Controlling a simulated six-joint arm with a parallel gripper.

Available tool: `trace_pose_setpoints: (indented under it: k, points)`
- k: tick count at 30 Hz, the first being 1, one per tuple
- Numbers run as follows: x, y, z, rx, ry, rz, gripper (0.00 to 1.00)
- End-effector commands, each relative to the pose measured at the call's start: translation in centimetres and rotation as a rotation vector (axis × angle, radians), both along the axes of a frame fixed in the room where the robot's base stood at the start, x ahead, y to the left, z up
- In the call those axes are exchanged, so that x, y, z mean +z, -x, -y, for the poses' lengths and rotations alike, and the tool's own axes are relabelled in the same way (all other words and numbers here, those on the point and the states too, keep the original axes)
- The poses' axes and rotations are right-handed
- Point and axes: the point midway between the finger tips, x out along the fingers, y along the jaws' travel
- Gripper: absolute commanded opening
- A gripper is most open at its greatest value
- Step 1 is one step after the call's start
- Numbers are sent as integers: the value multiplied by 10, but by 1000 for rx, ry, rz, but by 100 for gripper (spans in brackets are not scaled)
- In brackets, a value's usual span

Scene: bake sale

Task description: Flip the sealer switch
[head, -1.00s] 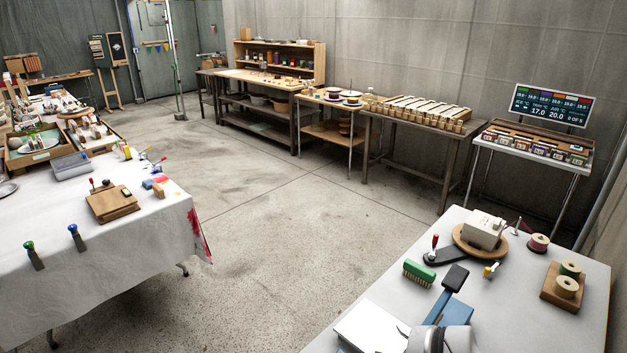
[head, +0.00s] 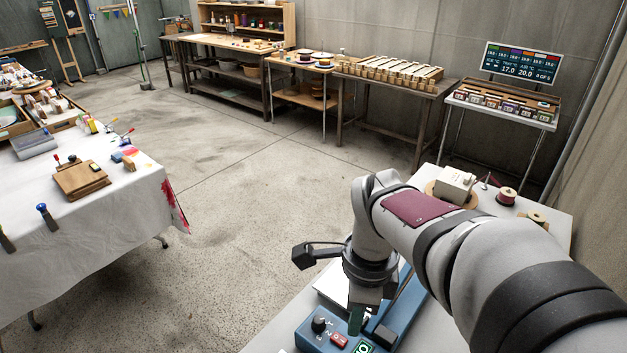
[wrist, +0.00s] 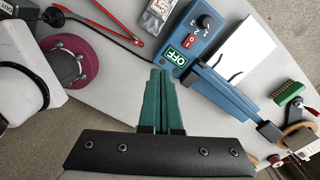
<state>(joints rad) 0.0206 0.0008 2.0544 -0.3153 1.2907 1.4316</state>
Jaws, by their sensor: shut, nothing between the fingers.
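The blue sealer (head: 312,338) stands at the bottom of the head view, on the white table. It has a black knob (head: 320,324), a red rocker switch (head: 339,341) and a green display (head: 365,348). In the wrist view the switch (wrist: 188,43) lies between the knob (wrist: 204,21) and the display, which reads OFF (wrist: 176,57). My gripper (wrist: 158,71) has green fingers, shut and empty, with the tips close to the sealer's display end. In the head view my gripper (head: 356,322) points down over the sealer and hides part of it.
The sealer's lever has a black handle (wrist: 269,131). White sheets (wrist: 248,50) lie beside it. A green brush (wrist: 286,93), a red-handled tool (wrist: 95,22) and a purple roll (wrist: 67,62) are nearby. A white device (head: 456,184) and spool (head: 506,196) stand farther back.

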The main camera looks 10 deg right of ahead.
Motion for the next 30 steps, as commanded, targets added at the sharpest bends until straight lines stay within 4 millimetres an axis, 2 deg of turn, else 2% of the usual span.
trace_pose_setpoints:
  k: [1,3,6,8,20,23,30]
  points:
    - [-5,-17,3,-124,12,-7,0]
    - [-10,-37,7,-297,26,-7,0]
    - [-16,-55,11,-454,40,-6,0]
    - [-18,-60,12,-502,43,-5,0]
    - [-24,-61,13,-525,45,-6,0]
    - [-38,-61,12,-524,44,-7,0]
    - [-91,-60,12,-524,45,-9,0]
